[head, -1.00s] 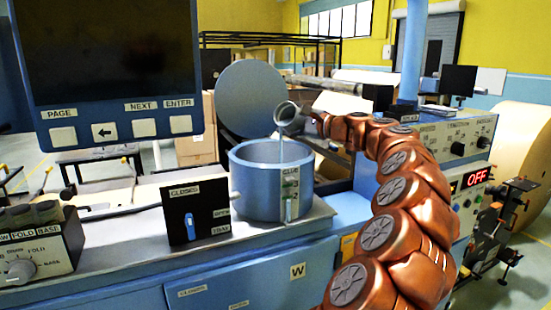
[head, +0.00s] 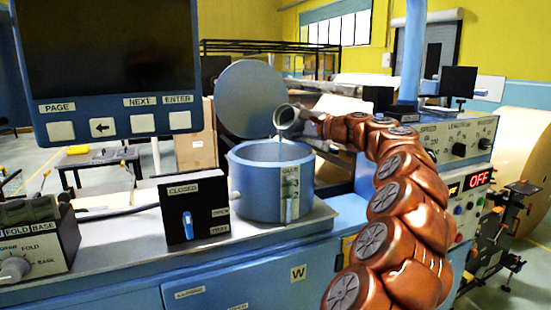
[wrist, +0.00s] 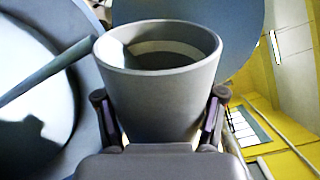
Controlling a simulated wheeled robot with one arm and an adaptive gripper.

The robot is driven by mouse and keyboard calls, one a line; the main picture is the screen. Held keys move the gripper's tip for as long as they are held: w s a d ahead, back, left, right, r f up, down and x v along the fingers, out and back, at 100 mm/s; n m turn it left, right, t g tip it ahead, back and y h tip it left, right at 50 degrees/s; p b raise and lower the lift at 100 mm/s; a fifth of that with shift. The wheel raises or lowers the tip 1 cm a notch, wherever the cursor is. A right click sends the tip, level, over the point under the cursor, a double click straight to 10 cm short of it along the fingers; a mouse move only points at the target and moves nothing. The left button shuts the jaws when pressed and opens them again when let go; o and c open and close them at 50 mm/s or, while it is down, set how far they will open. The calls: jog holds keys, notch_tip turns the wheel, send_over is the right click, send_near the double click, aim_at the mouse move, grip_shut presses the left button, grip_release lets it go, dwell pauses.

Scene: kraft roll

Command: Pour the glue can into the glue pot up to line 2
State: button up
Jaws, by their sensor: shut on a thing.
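The glue can (head: 287,117), a small grey metal cup, is tilted over the open glue pot (head: 262,190). A thin stream falls from its lip into the pot. In the wrist view the can (wrist: 155,95) shows its open mouth, and a grey-green stream (wrist: 50,75) runs from its lip towards the pot (wrist: 20,50) at left. My gripper (wrist: 160,94) is shut on the can, one finger on each side. The pot's front gauge (head: 290,193) shows marks 3 and 2 and some green; the exact level is too small to read.
The round pot lid (head: 250,98) stands open behind the pot. A black switch box (head: 195,207) labelled CLOSED sits left of the pot. A large screen panel (head: 115,70) hangs at upper left. A control panel (head: 458,142) is at right, behind my arm.

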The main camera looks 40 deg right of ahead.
jog(key=shift+f+n+b, duration=0.2)
jog(key=shift+n+b, duration=0.3)
jog(key=shift+b, duration=0.7)
jog(key=shift+a+f+n+b, duration=0.2)
jog(key=shift+a+n+b, duration=0.45)
jog(key=shift+b, duration=0.55)
